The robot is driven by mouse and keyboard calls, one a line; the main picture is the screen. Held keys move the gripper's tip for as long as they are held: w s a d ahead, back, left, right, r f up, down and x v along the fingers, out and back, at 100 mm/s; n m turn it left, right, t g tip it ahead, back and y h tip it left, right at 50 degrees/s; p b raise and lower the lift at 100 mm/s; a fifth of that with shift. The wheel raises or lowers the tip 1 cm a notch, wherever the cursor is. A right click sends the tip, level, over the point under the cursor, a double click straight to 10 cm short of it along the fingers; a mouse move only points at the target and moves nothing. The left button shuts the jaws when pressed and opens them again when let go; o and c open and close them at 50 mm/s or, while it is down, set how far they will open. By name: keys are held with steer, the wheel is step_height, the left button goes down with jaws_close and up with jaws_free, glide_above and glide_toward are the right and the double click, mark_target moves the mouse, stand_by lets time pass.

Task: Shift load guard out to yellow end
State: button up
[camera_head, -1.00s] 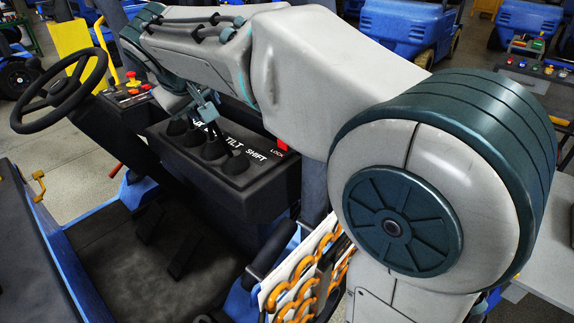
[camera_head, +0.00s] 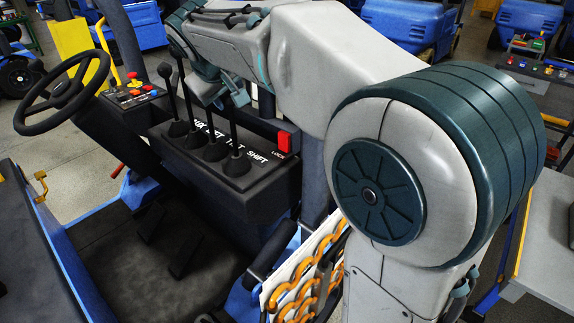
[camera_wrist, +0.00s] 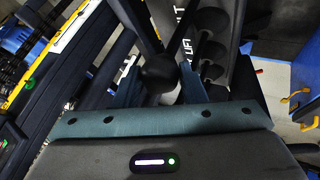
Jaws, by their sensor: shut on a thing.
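The black lever panel (camera_head: 190,170) carries several levers with round boots and white labels, with SHIFT at its right end. My gripper (camera_head: 238,90) is at the top of the right-hand lever (camera_head: 234,125), beside the SHIFT label; my arm partly hides that area. In the wrist view my gripper (camera_wrist: 160,88) has its teal fingers on either side of a black round knob (camera_wrist: 160,72), shut on it. Dark bars (camera_wrist: 85,75) stand at the left of the wrist view near a yellow marked strip (camera_wrist: 62,38). I cannot tell which part is the load guard.
A red LOCK switch (camera_head: 285,141) sits at the panel's right end. A steering wheel (camera_head: 62,92) and a small button box (camera_head: 133,95) are to the left. An orange-hooked board (camera_head: 305,275) stands below my arm. The cab floor (camera_head: 150,270) looks clear.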

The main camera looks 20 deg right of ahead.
steer(key=o, duration=0.8)
steer(key=shift+d, duration=0.1)
steer(key=p+v, duration=0.3)
steer(key=v, duration=0.7)
steer(key=shift+s, duration=0.1)
